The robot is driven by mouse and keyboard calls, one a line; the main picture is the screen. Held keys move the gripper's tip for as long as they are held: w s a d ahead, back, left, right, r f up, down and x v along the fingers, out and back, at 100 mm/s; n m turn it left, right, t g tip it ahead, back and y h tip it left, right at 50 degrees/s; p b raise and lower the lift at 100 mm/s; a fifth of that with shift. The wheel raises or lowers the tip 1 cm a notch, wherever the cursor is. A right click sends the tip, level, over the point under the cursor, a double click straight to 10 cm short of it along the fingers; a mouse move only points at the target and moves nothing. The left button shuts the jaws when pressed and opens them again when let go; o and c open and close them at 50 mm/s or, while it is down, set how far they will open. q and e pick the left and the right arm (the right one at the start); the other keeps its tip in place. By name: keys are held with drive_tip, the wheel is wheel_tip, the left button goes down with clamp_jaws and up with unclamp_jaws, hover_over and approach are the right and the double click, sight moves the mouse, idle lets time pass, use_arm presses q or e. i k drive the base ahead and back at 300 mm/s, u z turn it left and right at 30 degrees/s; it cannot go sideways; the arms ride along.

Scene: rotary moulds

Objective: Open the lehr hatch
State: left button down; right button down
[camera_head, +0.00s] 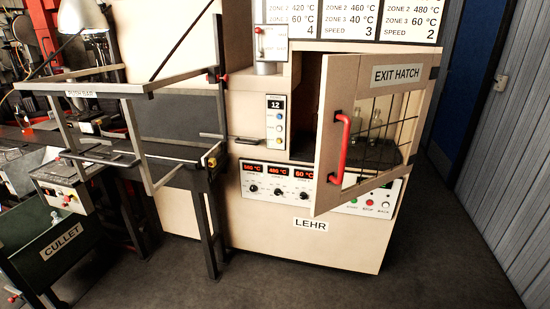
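The lehr (247,213) is a cream cabinet with its name on a label low on the front. Its exit hatch (349,88) is a cream-framed door with a barred window, labelled "EXIT HATCH". The hatch stands ajar, swung outward toward me, with a dark opening (305,115) showing along its left side. A red vertical handle (343,148) sits on the left part of the hatch. Clear bottles (374,120) show through the window. Neither of my grippers is in view.
A control panel (277,188) with displays and knobs lies below the opening. A metal-framed conveyor stand (203,180) is left of the lehr, with a green cullet bin (30,262) at lower left. The dark floor (440,255) at right is clear up to the grey wall.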

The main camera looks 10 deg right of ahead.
sight(346, 79)
drive_tip(key=z, duration=0.1)
drive_tip(key=i, duration=0.85)
drive_tip(key=z, duration=0.95)
drive_tip(key=i, duration=0.5)
drive_tip(key=z, duration=0.35)
